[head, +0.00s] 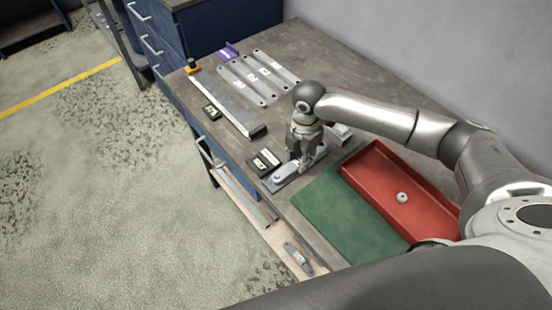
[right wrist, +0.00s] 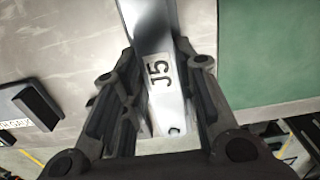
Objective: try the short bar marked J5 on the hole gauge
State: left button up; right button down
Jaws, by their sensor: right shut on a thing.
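My right gripper (head: 302,166) points down near the front edge of the bench. It is shut on the short bar, a pale metal strip marked J5 (right wrist: 158,75), with a hole near its lower end in the right wrist view. In the head view the bar's pale end (head: 280,176) sticks out left of the fingers, above or on a grey plate (head: 277,187). This plate may be the hole gauge; I cannot tell whether the bar touches it. A black block (head: 264,163) with a partly readable label (right wrist: 18,124) is beside it. My left gripper is out of view.
Several flat bars (head: 258,77) lie at the back, beside a long metal fixture (head: 226,101) with a small display (head: 211,112). A green mat (head: 335,213) and a red tray (head: 377,165) holding a small round part (head: 402,197) are to the right.

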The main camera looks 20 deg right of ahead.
jog(key=shift+r, duration=0.15)
dwell(0.8)
jog(key=shift+r+p, duration=1.95)
jog(key=shift+p, duration=0.6)
jog(key=shift+f, duration=0.15)
jog(key=shift+f, duration=0.45)
jog(key=shift+p, duration=0.4)
jog(key=shift+f+b, duration=0.75)
jog(key=shift+f, duration=0.75)
dwell(0.8)
